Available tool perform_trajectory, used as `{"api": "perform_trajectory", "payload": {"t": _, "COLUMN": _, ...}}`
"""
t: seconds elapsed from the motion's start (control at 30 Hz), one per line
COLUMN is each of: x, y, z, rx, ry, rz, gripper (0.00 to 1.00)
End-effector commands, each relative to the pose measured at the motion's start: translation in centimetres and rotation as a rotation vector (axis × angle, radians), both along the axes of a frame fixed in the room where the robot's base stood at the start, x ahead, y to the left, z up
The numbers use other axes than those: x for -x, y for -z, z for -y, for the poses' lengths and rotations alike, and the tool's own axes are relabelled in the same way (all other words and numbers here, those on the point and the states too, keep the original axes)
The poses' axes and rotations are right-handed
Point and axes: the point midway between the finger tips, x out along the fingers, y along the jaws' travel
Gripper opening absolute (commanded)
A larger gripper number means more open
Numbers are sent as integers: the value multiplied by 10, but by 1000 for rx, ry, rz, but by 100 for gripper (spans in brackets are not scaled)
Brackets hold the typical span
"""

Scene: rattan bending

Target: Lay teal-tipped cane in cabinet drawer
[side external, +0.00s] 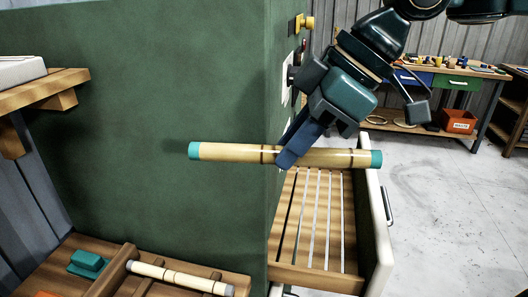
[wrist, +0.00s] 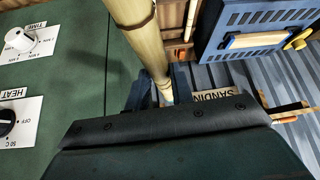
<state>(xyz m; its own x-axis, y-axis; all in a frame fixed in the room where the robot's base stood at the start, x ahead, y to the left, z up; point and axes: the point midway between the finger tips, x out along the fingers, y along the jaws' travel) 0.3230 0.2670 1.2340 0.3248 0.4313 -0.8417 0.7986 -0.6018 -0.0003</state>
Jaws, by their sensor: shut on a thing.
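The teal-tipped cane (side external: 225,152) is a pale bamboo rod with a teal cap at each end. In the side external view it lies nearly level above the open cabinet drawer (side external: 318,275), with its left end sticking out past the drawer in front of the green cabinet (side external: 170,120). My gripper (side external: 290,157) is shut on the cane near its middle. The cane also shows in the wrist view (wrist: 136,38), running up between the fingers. The drawer has a slatted wooden floor and a white front; no cane shows in it.
A grey-tipped cane (side external: 180,277) lies on a wooden rack at the lower left, near a teal block (side external: 90,262). The cabinet's control panel has a TIME knob (wrist: 19,39) and a HEAT knob (wrist: 5,122). A workbench (side external: 455,85) and an orange bin (side external: 458,122) stand behind. Floor right of the drawer is clear.

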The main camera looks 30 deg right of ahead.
Motion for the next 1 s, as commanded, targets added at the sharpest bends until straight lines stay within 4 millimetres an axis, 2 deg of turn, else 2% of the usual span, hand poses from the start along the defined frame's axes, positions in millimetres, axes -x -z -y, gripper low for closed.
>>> {"api": "perform_trajectory", "payload": {"t": 0.03, "x": 5, "y": -1, "z": 12, "rx": -2, "ry": 25, "rz": 2, "gripper": 0}}
{"api": "perform_trajectory", "payload": {"t": 0.2, "x": 22, "y": 3, "z": 49, "rx": -1, "ry": 109, "rz": 2, "gripper": 0}}
{"api": "perform_trajectory", "payload": {"t": 0.6, "x": 68, "y": 17, "z": 127, "rx": -3, "ry": 310, "rz": 3, "gripper": 0}}
{"api": "perform_trajectory", "payload": {"t": 0.8, "x": 90, "y": 27, "z": 158, "rx": -2, "ry": 401, "rz": 2, "gripper": 0}}
{"api": "perform_trajectory", "payload": {"t": 1.0, "x": 102, "y": 34, "z": 176, "rx": -1, "ry": 464, "rz": 2, "gripper": 0}}
